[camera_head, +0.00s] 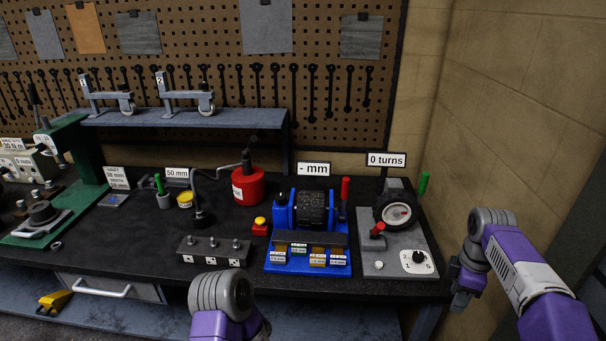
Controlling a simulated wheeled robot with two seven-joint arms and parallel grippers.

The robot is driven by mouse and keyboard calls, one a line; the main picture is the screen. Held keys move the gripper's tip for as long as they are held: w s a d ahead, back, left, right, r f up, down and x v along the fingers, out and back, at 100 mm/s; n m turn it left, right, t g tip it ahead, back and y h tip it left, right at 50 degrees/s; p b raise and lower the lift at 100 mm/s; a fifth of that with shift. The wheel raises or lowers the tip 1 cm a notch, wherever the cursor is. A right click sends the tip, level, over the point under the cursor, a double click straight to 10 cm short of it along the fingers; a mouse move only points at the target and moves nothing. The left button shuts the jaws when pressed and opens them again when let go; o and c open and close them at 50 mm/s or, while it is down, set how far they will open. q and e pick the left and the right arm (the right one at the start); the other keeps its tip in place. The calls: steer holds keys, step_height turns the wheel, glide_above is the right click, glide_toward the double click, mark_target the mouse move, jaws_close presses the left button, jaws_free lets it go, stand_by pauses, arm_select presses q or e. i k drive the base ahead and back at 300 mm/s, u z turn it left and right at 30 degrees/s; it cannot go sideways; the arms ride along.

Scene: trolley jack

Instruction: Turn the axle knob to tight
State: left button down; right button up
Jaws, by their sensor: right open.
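On the bench's right end a grey plate (384,262) carries a small wheel (397,211) on its axle, under a sign (386,160) reading "0 turns". A round white dial (418,261) with a black knob and small markings sits at the plate's front right. A red-topped knob or handle (377,229) stands in front of the wheel. I cannot tell which part is the axle knob, nor read a tight mark. My right gripper (461,301) is open and empty, just right of the bench edge, apart from the plate. Part of my left arm shows at the bottom; its gripper is out of view.
A blue roller device (310,255) with a red upright handle stands just left of the plate. Further left are a red can (248,184) and a block with several studs (214,252). A shelf (190,118) holds two caster brackets. The wall is close on the right.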

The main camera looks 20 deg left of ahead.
mark_target(280, 198)
steer(key=i, duration=1)
steer(key=u, duration=1.7)
steer(key=i, duration=0.5)
steer(key=z, duration=0.05)
